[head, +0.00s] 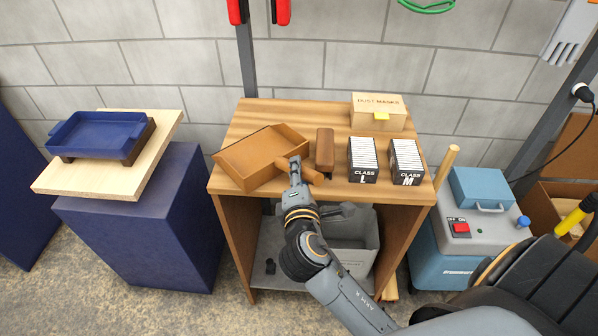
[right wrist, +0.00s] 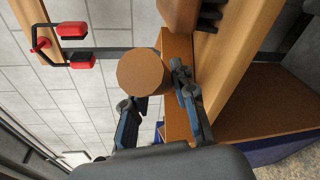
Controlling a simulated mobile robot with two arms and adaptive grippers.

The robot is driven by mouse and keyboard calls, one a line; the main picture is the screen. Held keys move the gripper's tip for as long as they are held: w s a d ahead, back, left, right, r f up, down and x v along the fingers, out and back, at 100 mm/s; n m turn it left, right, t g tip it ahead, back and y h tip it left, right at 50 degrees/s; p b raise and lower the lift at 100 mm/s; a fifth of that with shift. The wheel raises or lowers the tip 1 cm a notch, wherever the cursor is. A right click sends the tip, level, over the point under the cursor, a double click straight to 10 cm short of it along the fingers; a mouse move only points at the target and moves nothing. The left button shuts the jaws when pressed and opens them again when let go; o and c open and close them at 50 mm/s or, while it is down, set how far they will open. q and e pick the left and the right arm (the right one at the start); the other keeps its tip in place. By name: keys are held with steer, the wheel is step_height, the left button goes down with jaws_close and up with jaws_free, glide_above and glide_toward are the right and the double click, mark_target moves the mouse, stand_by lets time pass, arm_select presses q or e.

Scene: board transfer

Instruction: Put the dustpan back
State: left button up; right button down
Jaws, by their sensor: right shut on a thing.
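The brown dustpan (head: 248,160) is at the left part of the wooden table top, its open tray to the left and its handle (head: 312,176) pointing right toward the front edge. I cannot tell whether it rests on the top or is just above it. My right gripper (head: 297,166) is shut on the handle. In the right wrist view the round handle end (right wrist: 145,72) sits between the fingers of the right gripper (right wrist: 158,92). A brown brush (head: 324,150) lies just right of the dustpan. My left gripper is not in view.
On the wooden table (head: 245,118) stand two dark card boxes (head: 363,160) and a dust mask box (head: 378,112). A grey bin (head: 352,232) sits below. Left is a blue cabinet (head: 150,235) with a board (head: 160,150) and blue tray (head: 97,133). A blue-grey vacuum (head: 440,262) stands right.

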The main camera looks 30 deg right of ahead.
steer(key=shift+f, duration=0.15)
steer(key=c, duration=1.1)
jaws_free()
